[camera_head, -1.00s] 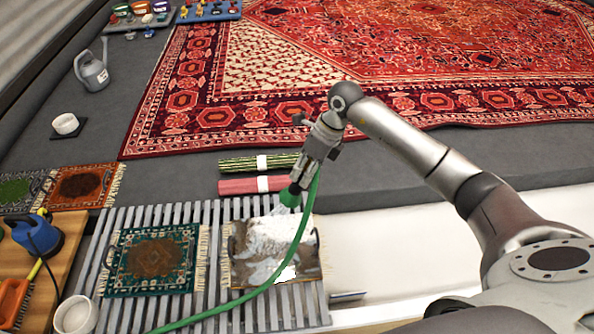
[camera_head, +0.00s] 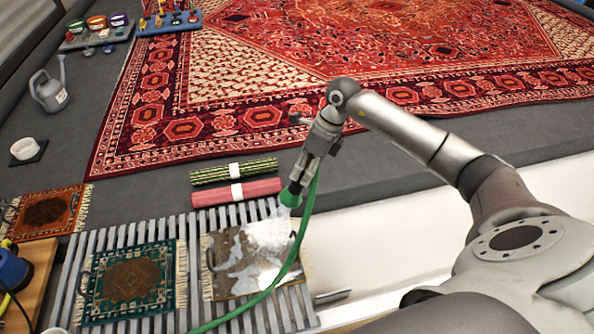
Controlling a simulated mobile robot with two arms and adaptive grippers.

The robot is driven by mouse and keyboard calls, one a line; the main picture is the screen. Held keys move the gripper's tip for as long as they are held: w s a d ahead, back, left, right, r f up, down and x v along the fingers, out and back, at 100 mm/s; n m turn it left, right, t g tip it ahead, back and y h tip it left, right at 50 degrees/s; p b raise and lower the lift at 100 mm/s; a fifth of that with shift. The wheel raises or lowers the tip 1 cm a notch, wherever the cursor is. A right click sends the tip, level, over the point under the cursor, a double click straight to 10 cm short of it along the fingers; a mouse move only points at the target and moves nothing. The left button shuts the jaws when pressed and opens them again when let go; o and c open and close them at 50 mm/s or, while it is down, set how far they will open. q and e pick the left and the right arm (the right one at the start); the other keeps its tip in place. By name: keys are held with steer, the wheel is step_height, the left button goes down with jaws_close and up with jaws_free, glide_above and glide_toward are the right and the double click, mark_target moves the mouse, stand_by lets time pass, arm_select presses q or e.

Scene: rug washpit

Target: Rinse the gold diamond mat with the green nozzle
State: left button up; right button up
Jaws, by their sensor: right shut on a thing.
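My right gripper (camera_head: 303,173) is shut on the green nozzle (camera_head: 290,198), which points down over the far edge of a fringed mat. A green hose runs from it across the mat's right side and off the bottom of the view. A pale spray shows at the nozzle's tip. The mat (camera_head: 225,282) lies flat on the slatted rack (camera_head: 190,316). White foam (camera_head: 268,238) covers its upper right and middle in patches, with brown dirt between; its pattern is hidden, so I cannot tell a gold diamond. My left gripper is not in view.
A teal mat (camera_head: 165,253) with a brown stain lies left on the rack. An orange mat (camera_head: 52,212) lies farther left. Two rolled mats (camera_head: 236,190) lie behind the rack. A large red rug (camera_head: 400,60), watering can (camera_head: 50,92) and white bowl (camera_head: 25,148) are beyond.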

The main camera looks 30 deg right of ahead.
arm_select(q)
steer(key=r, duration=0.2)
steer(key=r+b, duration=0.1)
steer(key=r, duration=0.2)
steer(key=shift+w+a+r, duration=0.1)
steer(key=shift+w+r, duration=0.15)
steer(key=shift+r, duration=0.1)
arm_select(e)
steer(key=s+d, duration=0.2)
steer(key=d, duration=0.6)
steer(key=shift+s, duration=0.3)
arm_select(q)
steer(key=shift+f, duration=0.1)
